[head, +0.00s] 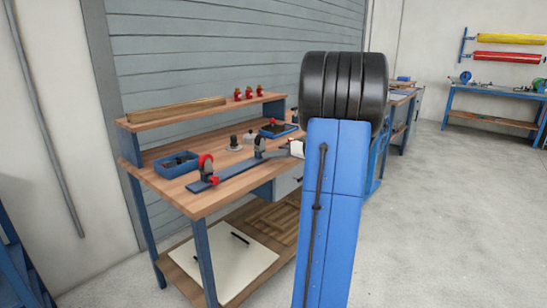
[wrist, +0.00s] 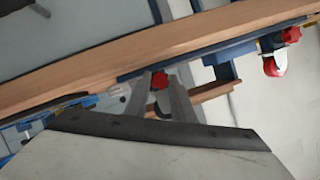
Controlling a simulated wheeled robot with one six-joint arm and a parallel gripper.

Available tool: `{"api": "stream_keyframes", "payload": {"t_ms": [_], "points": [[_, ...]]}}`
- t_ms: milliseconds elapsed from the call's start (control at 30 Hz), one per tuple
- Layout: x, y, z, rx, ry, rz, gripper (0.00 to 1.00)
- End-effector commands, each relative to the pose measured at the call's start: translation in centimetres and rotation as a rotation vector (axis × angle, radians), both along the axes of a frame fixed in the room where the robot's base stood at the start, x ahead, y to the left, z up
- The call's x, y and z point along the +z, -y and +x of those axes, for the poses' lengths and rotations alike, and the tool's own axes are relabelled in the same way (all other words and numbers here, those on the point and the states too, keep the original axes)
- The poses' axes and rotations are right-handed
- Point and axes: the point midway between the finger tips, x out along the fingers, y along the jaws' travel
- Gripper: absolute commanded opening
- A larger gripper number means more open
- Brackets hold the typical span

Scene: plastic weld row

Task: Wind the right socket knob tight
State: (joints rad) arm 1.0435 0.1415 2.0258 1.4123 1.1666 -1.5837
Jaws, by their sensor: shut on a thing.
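A long blue rail (head: 225,174) lies along the front of the wooden workbench, with a red socket knob (head: 213,180) at its left end. In the wrist view that left knob (wrist: 291,34) stands free at the upper right. The right socket knob (wrist: 160,80) is red and sits between the two grey fingers of my gripper (wrist: 159,79), which is shut on it at the bench's front edge. In the head view the right knob cannot be made out, and my arm hides part of the bench's right end. The knob's angle and tightness cannot be told.
A red-rimmed wheel (head: 206,162) and a dark upright fitting (head: 259,145) stand on the rail. A blue bin (head: 176,165) is at the bench's left and a blue tray (head: 279,130) at the back. Several red pieces (head: 249,93) stand on the shelf.

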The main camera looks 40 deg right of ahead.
Motion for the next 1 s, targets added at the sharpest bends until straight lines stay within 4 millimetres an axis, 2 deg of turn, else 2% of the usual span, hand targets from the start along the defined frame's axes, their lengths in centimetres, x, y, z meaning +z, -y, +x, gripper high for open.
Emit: {"api": "stream_keyframes", "payload": {"t_ms": [100,133,200,567,667,1000], "points": [[0.0,0.0,0.0,-0.001,0.0,0.0,0.0],[0.0,0.0,0.0,-0.001,0.0,0.0,0.27],[0.0,0.0,0.0,-0.001,0.0,0.0,0.41],[0.3,0.2,-0.7,-0.001,0.001,-0.001,0.41],[0.7,0.6,-1.9,-0.005,0.001,-0.001,0.41],[2.9,2.2,-7.7,-0.005,0.001,-0.003,0.41]]}}
